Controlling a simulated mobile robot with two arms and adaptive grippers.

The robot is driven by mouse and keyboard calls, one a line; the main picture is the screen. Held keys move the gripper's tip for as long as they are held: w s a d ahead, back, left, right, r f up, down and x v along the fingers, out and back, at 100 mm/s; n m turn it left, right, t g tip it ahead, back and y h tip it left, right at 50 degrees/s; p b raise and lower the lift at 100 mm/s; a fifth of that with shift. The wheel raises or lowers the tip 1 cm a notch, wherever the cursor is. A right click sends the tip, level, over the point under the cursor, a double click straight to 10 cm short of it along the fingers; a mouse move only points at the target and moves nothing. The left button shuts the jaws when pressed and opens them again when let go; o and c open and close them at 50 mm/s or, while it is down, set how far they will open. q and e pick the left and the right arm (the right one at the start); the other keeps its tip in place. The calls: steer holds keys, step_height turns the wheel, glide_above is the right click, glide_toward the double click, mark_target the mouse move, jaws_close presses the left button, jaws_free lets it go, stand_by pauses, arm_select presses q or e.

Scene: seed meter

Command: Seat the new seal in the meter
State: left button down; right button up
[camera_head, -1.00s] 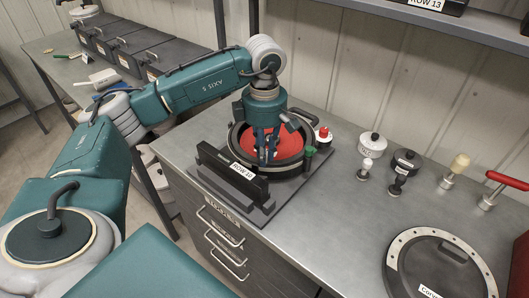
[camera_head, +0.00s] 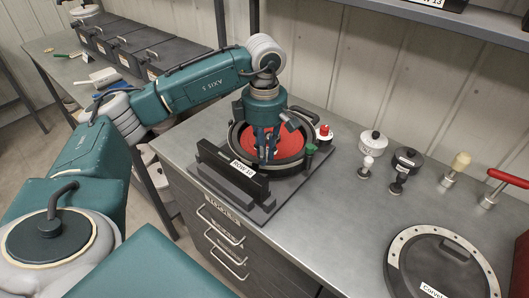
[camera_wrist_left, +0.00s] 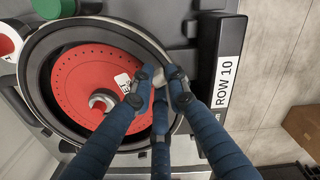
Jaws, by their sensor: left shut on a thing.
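The meter is a round dark housing (camera_head: 236,138) with a red disc inside, on a dark base plate on the bench. In the wrist view the red disc (camera_wrist_left: 75,82) has a ring of small holes, a white label and a pale hub. A black ring surrounds it within the housing's rim (camera_wrist_left: 36,100). My left gripper (camera_head: 267,154) points down into the housing; in the wrist view its fingers (camera_wrist_left: 160,85) are shut on a small pale grey piece at the disc's right edge. This looks like part of the seal, mostly hidden by the fingers.
A black bar labelled ROW 10 (camera_head: 230,172) stands along the meter's front. A green knob (camera_head: 311,149) and a red-topped white piece (camera_head: 325,134) are at its right. Several small knobbed tools stand farther right, near a large round cover (camera_head: 430,262). Bench between is clear.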

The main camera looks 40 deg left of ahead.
arm_select(q)
steer(key=shift+s+f+b, duration=0.25)
steer(key=shift+f+b, duration=0.05)
steer(key=shift+f, duration=0.25)
steer(key=shift+s+f+b, duration=0.1)
steer(key=shift+f+b, duration=0.2)
steer(key=shift+b, duration=0.15)
stand_by(0.6)
stand_by(0.3)
steer(key=c, duration=1.6)
jaws_free()
steer(key=shift+w+f, duration=0.35)
steer(key=shift+w, duration=0.2)
steer(key=shift+r, duration=0.1)
steer(key=shift+o, duration=0.3)
steer(key=shift+a+r, duration=0.1)
steer(key=shift+r, duration=0.1)
